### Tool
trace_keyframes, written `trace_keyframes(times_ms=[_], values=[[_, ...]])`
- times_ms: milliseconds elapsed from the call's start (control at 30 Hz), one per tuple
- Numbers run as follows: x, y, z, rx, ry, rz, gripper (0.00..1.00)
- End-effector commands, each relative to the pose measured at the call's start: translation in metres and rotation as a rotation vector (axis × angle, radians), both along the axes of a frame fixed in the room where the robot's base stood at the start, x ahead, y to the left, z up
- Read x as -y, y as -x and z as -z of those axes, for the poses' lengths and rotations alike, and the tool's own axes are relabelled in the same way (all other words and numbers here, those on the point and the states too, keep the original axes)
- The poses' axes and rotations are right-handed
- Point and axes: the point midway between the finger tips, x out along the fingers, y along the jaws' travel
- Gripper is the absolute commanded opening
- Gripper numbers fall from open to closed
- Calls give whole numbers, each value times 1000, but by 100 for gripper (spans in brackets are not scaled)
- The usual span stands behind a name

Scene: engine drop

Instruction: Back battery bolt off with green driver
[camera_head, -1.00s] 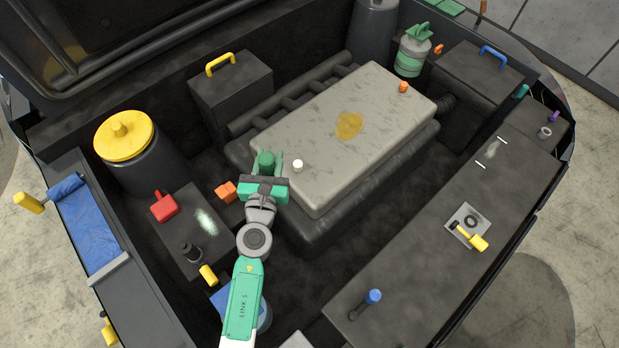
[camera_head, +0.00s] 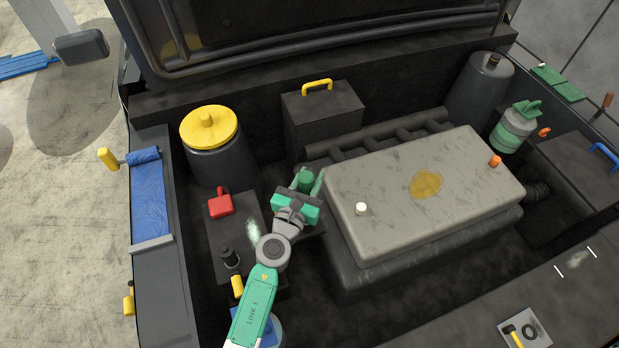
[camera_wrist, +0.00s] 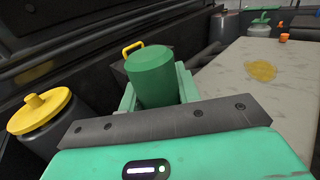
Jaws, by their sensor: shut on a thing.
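My gripper (camera_head: 306,188) is shut on the green driver, a thick green cylinder (camera_head: 305,181) that stands roughly upright between the fingers. In the wrist view the driver (camera_wrist: 150,76) fills the space between the jaws and its lower end is hidden. The battery appears to be the dark box (camera_head: 237,217) at the left, with a red terminal cover (camera_head: 220,204), a black post (camera_head: 229,258) and a pale crusty patch (camera_head: 253,231). My gripper is to the right of the red cover, beyond the pale patch. I cannot make out the bolt.
The grey engine cover (camera_head: 400,195), with a white cap (camera_head: 361,208), lies right of my gripper. A yellow-lidded reservoir (camera_head: 209,128) and a dark box with a yellow handle (camera_head: 322,112) stand behind. A yellow-handled tool (camera_head: 237,287) lies near the black post.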

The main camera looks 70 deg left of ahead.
Motion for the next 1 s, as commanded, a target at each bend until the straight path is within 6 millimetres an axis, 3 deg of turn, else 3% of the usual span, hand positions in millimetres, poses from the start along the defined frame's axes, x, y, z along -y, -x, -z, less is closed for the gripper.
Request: trace_keyframes(times_ms=[33,267,567,1000], values=[[0,0,10,1,-1,0,5],[0,0,33,1,0,0,5],[0,0,29,1,-1,0,5],[0,0,43,1,-1,0,5]])
